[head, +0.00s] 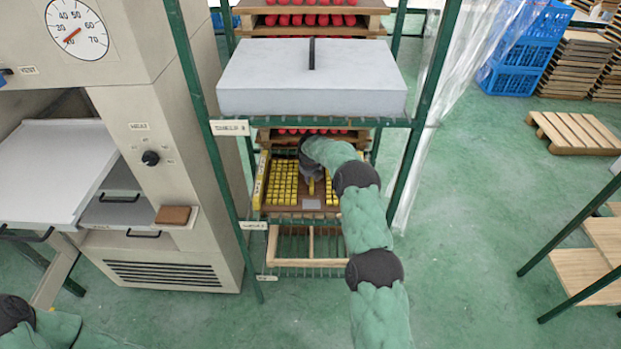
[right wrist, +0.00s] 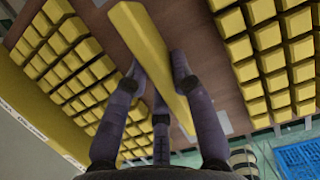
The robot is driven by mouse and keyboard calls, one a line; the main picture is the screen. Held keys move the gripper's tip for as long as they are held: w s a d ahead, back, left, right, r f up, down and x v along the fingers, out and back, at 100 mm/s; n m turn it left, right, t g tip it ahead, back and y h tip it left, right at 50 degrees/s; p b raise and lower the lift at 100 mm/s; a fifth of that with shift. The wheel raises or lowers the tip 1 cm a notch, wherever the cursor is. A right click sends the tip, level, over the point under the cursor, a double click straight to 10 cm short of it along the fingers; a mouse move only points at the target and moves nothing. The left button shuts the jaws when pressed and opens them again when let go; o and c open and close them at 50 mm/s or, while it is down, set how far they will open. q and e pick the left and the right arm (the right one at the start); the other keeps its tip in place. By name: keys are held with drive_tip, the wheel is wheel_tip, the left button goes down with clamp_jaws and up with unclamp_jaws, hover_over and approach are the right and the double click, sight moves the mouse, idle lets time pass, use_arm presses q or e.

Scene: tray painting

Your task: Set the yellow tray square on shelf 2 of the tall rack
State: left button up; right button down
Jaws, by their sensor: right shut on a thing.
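The yellow tray (head: 260,188), a brown board with rows of yellow blocks, is inside the tall green rack (head: 207,150), on the shelf below the one with the grey slab. My right gripper (right wrist: 158,75) is shut on the tray's yellow bar handle (right wrist: 140,35), with fingers on both sides of it. The tray's brown base (right wrist: 105,35) also fills much of the right wrist view. In the head view my right arm covers the tray's right part. Whether the tray touches the shelf cannot be told. My left gripper is out of view; part of its arm shows at the bottom left.
A grey slab (head: 300,85) lies on the shelf above, and trays with red pieces (head: 310,20) show behind and above. A wooden frame (head: 290,262) sits on the shelf below. A large oven-like machine (head: 170,215) stands close on the left. Open green floor (head: 480,170) lies to the right.

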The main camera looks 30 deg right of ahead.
drive_tip(key=shift+w+r, duration=0.1)
drive_tip(key=c, duration=1.4)
unclamp_jaws()
drive_tip(key=shift+f, duration=0.25)
drive_tip(key=o, duration=0.3)
drive_tip(key=shift+o, duration=0.2)
drive_tip(key=shift+r, duration=0.1)
drive_tip(key=shift+r, duration=0.25)
drive_tip(key=r, duration=0.1)
drive_tip(key=s+a+r, duration=0.1)
drive_tip(key=shift+s+r+p, duration=0.3)
drive_tip(key=shift+r+p, duration=0.05)
drive_tip(key=s+a, duration=0.2)
drive_tip(key=s, duration=0.1)
drive_tip(key=s+a, duration=0.2)
drive_tip(key=s, duration=0.1)
drive_tip(key=s+a+p, duration=0.1)
drive_tip(key=s+a, duration=0.1)
drive_tip(key=s, duration=0.1)
drive_tip(key=shift+s+f, duration=0.1)
drive_tip(key=shift+s, duration=0.2)
